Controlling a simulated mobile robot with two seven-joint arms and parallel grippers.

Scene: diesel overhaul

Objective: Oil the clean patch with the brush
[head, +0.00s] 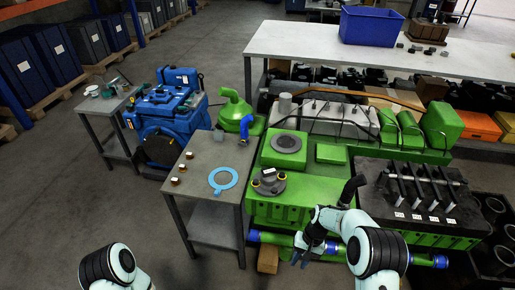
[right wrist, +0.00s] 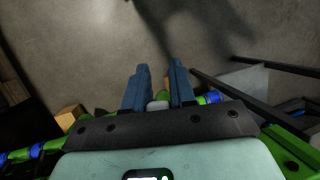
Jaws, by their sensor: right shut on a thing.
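My right gripper (head: 300,257) is low at the near side of the green engine (head: 325,183), over the floor by a green and blue pipe (head: 272,238). In the right wrist view its blue fingers (right wrist: 159,80) point at the bare floor. A small pale thing (right wrist: 158,105) shows between them near their base; they are shut on it. It is mostly hidden, and I cannot tell whether it is the brush. No brush shows clearly elsewhere. I cannot make out the clean patch. My left arm shows at the bottom left, but its gripper is out of view.
A black rack (head: 420,218) of rods stands at the right. A cardboard box (head: 268,259) sits on the floor near my right gripper. Floor at the left is clear.

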